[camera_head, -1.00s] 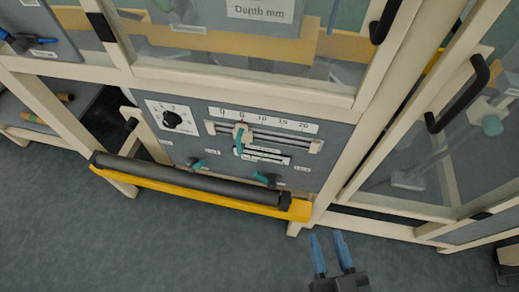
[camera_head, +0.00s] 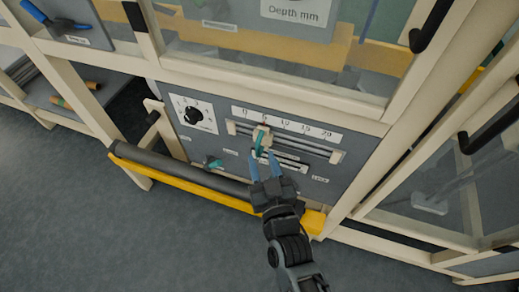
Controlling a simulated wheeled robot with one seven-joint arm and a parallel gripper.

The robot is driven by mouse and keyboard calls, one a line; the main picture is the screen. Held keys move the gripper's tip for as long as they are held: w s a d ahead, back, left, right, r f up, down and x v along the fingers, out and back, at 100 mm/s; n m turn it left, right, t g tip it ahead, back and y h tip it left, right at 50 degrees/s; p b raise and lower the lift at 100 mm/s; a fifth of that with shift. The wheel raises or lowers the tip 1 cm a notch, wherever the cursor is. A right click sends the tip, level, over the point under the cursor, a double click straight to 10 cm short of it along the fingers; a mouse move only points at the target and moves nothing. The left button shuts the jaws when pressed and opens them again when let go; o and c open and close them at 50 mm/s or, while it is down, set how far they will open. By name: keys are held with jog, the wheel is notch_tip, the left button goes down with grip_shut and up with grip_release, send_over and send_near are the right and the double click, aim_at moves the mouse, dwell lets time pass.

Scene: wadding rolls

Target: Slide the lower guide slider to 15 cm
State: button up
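The guide slider (camera_head: 263,133) is a pale block with a teal handle (camera_head: 260,146) on a pair of horizontal rails (camera_head: 305,147) in the grey panel. It stands near the 5 mark of the scale strip (camera_head: 287,124), which runs from 0 to 20; the 15 mark lies to its right. A smaller white strip (camera_head: 293,166) lies lower, partly behind my gripper. I cannot make out a separate lower slider. My gripper (camera_head: 263,156) has blue fingers, spread apart and pointing up at the teal handle. Whether they touch it I cannot tell.
A dark roller bar with a yellow rail (camera_head: 190,186) crosses in front of the panel's lower edge. A black knob (camera_head: 194,115) sits left of the scale, and a teal lever (camera_head: 213,162) below it. A black door handle (camera_head: 475,140) juts out at right.

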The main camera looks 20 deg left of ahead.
aim_at(259, 149)
jog(key=shift+x, duration=1.8)
jog(key=shift+c, duration=0.3)
grip_shut()
